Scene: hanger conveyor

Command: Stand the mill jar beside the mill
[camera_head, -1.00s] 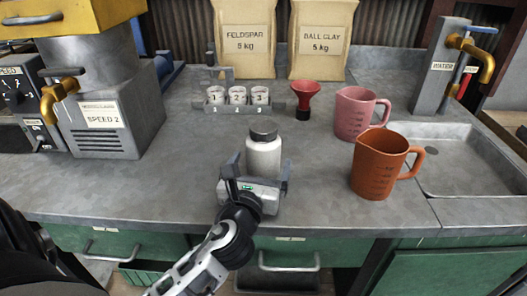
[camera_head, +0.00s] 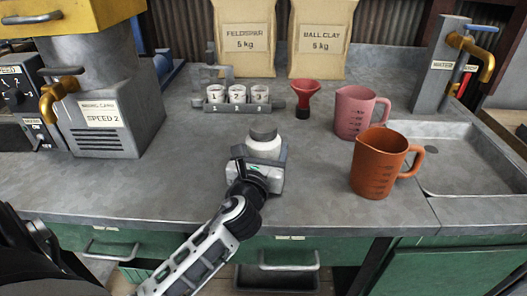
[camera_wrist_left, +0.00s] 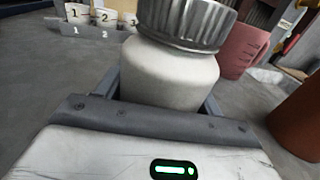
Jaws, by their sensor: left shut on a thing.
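The mill jar (camera_head: 263,142) is a white jar with a dark grey lid, upright on the grey counter in front of the cup rack. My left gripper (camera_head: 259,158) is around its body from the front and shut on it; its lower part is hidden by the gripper. In the left wrist view the jar (camera_wrist_left: 172,72) stands between the two fingers, lid up. The mill (camera_head: 98,100) is the grey machine with a yellow top and a "SPEED 2" label at the left of the counter. My right gripper is not in view.
A rack (camera_head: 237,106) with three numbered cups and a red funnel (camera_head: 304,95) stand behind the jar. A pink jug (camera_head: 355,112) and an orange jug (camera_head: 378,165) stand to its right, near the sink (camera_head: 470,160). The counter between mill and jar is clear.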

